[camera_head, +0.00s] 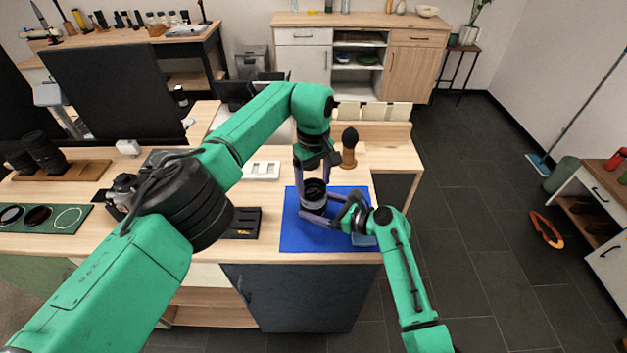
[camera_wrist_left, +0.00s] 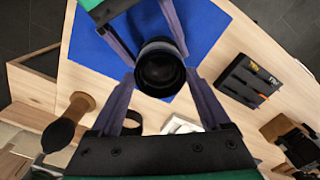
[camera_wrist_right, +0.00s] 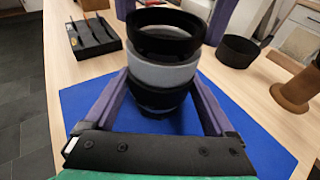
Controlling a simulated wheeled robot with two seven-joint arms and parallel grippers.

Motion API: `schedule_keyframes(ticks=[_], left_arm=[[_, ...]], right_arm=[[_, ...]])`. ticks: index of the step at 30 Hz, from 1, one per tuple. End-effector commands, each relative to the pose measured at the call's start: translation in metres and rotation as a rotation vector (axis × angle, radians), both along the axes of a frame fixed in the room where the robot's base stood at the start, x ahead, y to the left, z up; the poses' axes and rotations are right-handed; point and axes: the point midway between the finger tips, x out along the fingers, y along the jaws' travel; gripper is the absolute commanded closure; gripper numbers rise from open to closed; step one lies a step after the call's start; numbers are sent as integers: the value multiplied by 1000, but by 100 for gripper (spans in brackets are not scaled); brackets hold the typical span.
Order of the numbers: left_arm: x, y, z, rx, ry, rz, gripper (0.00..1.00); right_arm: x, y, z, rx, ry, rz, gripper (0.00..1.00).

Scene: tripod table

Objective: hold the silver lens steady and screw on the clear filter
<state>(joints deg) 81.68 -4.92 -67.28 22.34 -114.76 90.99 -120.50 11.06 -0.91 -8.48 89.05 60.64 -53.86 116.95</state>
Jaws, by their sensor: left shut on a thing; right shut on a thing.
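The silver lens (camera_wrist_right: 164,75) stands upright over the blue mat (camera_head: 300,240), with a silver band above a black lower barrel. My right gripper (camera_head: 318,208) is shut on it, with a purple finger on either side low down. A black-rimmed ring, which I take as the clear filter (camera_wrist_right: 165,36), sits at the top of the lens and looks in contact; I cannot tell if the threads are engaged. My left gripper (camera_head: 314,180) comes from above and is shut on this ring, which it also shows in the left wrist view (camera_wrist_left: 160,68).
A brush on a wooden stand (camera_head: 349,150) and a black ring (camera_wrist_right: 238,50) stand behind the mat. A black tray (camera_head: 245,223) lies left of it. A green filter holder (camera_head: 85,213) and a camera (camera_head: 123,190) are farther left. The table's front edge is close.

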Motion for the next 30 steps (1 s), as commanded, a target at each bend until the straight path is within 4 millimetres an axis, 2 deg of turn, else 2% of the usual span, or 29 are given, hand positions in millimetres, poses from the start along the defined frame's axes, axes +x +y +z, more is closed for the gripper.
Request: schedule_keyframes(ticks=[30], left_arm=[[0, 0, -9, -1, -1, -1, 82]], right_arm=[[-1, 0, -2, -2, 3, 1, 42]])
